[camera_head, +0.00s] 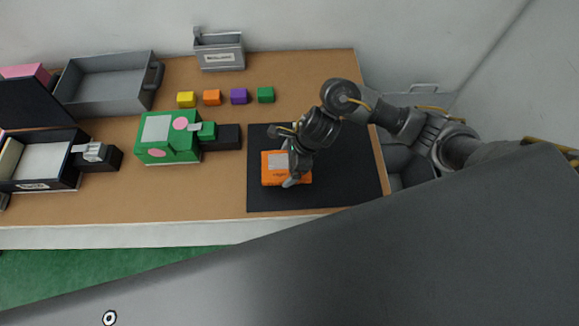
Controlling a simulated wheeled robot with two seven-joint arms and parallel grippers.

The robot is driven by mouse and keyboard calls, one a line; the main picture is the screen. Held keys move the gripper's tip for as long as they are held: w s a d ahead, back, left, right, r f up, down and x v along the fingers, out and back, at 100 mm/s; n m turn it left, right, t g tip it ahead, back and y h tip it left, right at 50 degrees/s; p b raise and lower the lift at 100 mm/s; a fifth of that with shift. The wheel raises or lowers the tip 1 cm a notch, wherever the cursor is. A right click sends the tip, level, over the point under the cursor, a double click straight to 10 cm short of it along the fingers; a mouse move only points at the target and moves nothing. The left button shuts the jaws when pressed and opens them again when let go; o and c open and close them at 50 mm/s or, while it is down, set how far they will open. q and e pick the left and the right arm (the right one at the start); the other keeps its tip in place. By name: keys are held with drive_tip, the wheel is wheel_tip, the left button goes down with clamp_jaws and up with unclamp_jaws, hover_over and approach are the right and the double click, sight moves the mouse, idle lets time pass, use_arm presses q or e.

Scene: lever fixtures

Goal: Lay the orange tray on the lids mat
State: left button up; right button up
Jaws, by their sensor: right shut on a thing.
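The orange tray (272,179) is a small orange piece with a grey patch and dark lettering on it. It shows over the left part of a flat black mat (345,194); I take this as the lids mat, though no label on it is readable. My right gripper (290,178) is shut on the orange tray at its right side, and the wrist hides part of it. I cannot tell whether the tray touches the mat or is held just above it. My left gripper is not in view.
A green box (156,150) with pink discs stands left of the mat, beside a dark block (228,137). Yellow, orange, purple and green cubes line the back. A black drawer box (50,168) is far left.

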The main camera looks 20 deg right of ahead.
drive_tip(key=shift+d+f, duration=0.25)
drive_tip(key=shift+f, duration=0.05)
drive_tip(key=shift+w+f, duration=0.1)
drive_tip(key=shift+f, duration=1.4)
drive_tip(key=shift+f, duration=0.1)
drive_tip(key=shift+f+b, duration=0.15)
drive_tip(key=shift+b, duration=0.25)
drive_tip(key=o, duration=0.8)
drive_tip(key=shift+o, duration=0.2)
drive_tip(key=shift+r, duration=0.2)
